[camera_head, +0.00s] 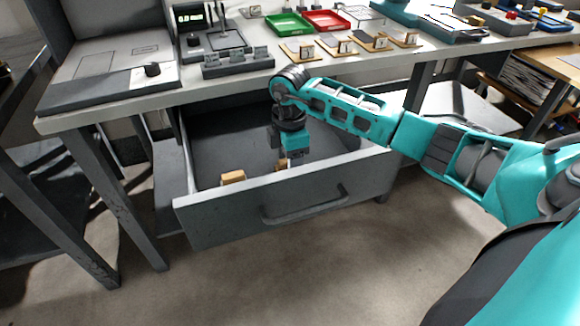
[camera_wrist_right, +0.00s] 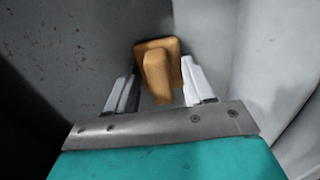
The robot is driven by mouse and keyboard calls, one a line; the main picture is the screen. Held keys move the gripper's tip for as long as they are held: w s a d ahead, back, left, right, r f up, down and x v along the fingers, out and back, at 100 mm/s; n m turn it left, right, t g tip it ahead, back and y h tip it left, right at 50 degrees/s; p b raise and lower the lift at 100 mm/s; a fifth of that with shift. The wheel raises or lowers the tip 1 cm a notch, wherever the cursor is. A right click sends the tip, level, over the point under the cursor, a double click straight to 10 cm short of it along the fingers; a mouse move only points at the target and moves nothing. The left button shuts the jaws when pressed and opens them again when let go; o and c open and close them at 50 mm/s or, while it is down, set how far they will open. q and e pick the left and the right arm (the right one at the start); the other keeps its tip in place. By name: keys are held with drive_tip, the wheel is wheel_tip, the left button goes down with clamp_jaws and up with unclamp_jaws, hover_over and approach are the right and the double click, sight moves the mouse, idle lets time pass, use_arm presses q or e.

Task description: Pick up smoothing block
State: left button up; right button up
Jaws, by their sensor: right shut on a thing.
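A tan wooden smoothing block with a raised grip (camera_wrist_right: 157,72) is between my right gripper's two pale fingers in the right wrist view. My right gripper (camera_wrist_right: 160,78) is shut on it. In the head view my right gripper (camera_head: 285,163) points down inside the open drawer (camera_head: 275,213). A tan block (camera_head: 281,165) shows beside its fingers, partly hidden by the drawer front. Another tan block (camera_head: 233,177) lies to the left in the drawer, near the front wall. My left gripper is in neither view.
The drawer's front and side walls stand close around my right gripper. The workbench top (camera_head: 130,95) is above and behind it, with a green tray (camera_head: 288,25), a red tray (camera_head: 326,20) and several small stands. The drawer floor further back is bare.

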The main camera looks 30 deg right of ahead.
drive_tip(key=shift+r, duration=0.1)
wheel_tip(320, 180, up, 20)
drive_tip(key=p, duration=0.5)
